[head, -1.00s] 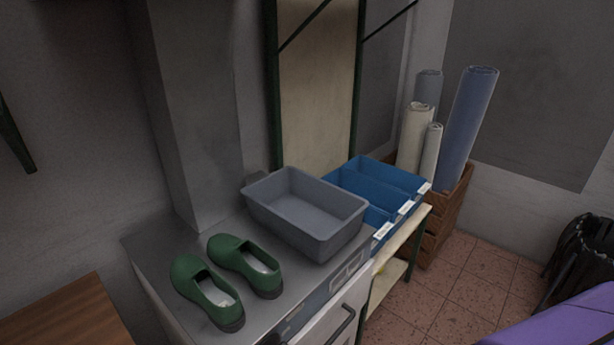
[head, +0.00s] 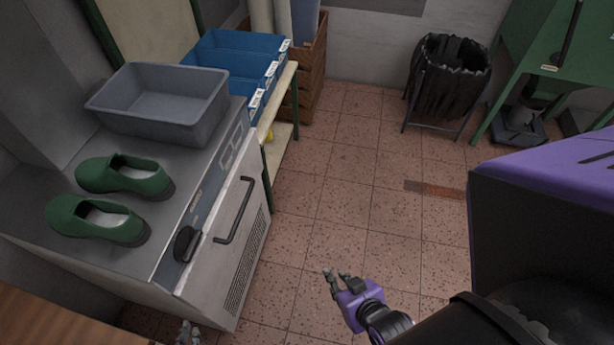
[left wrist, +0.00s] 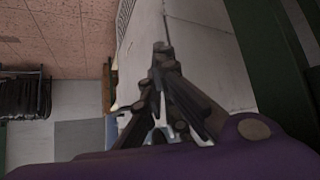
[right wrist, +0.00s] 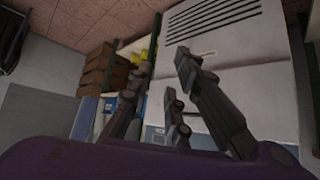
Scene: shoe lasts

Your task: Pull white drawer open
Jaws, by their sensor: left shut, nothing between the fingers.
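The white front panel (head: 225,240) of the metal-topped cabinet has a dark bar handle (head: 235,210) and appears closed in the head view. I cannot tell whether it is a drawer or a door. My left gripper (head: 188,333) barely shows at the bottom edge, low by the cabinet's near corner. In the left wrist view its fingers (left wrist: 160,75) are together and empty, with a pale panel (left wrist: 210,45) beyond. My right gripper (head: 336,275) is open and empty, above the floor, right of the cabinet and apart from the handle. The right wrist view shows the white front (right wrist: 240,100) with slots.
Green shoes (head: 125,175) and a grey tub (head: 160,105) stand on the cabinet top. A dark knob (head: 187,245) sits on its front edge. Blue bins (head: 235,65) are on a shelf behind. A black bin (head: 447,85) stands at the back. The tiled floor between is clear.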

